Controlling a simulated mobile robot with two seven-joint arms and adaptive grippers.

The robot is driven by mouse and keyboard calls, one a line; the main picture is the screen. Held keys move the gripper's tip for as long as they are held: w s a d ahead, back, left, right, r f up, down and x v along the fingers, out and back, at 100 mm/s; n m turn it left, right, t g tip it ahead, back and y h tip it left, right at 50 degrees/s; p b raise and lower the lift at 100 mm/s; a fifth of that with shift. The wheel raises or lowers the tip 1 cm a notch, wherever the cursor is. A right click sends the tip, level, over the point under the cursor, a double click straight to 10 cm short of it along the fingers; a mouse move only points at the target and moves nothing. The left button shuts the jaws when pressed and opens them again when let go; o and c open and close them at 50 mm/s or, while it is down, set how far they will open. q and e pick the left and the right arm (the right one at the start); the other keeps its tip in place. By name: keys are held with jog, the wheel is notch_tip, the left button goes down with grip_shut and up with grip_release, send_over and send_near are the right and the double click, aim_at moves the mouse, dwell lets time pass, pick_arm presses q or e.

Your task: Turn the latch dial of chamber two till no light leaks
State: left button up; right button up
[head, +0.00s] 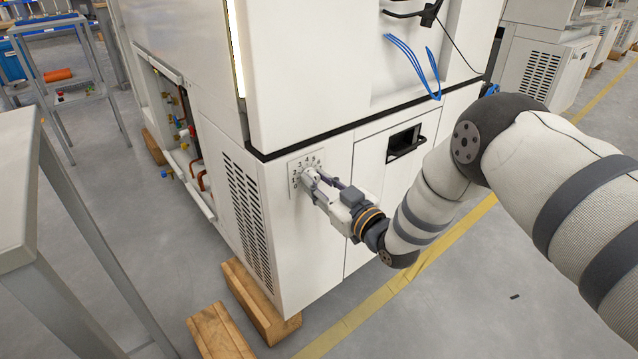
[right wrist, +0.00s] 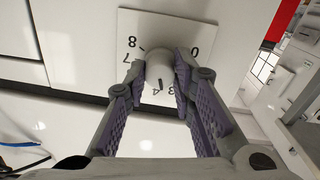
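The dial plate (head: 295,167), with numbers around it, is on the upper front of the white cabinet below the chamber door. In the right wrist view a white round knob (right wrist: 159,66) stands on the numbered plate (right wrist: 150,22); a dark mark on it faces the side of the 4. My right gripper (head: 314,180) is at the dial. Its two fingers (right wrist: 160,75) lie on either side of the knob, seemingly touching it. A bright pale-yellow strip of light (head: 236,48) shows along the chamber door's left edge. My left gripper is not in view.
A grey metal table (head: 20,190) stands at the left. Wooden blocks (head: 218,332) lie by the cabinet's foot. A black recessed handle (head: 405,142) and blue cables (head: 415,62) are right of the dial. Floor in front is mostly clear.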

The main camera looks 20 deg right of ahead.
grip_shut()
jog(key=shift+r+m+p, duration=0.15)
jog(key=shift+m+p, duration=0.25)
jog(key=shift+m, duration=1.7)
jog(key=o, duration=0.8)
grip_release()
jog(key=shift+c, duration=0.2)
jog(key=shift+s, duration=0.1)
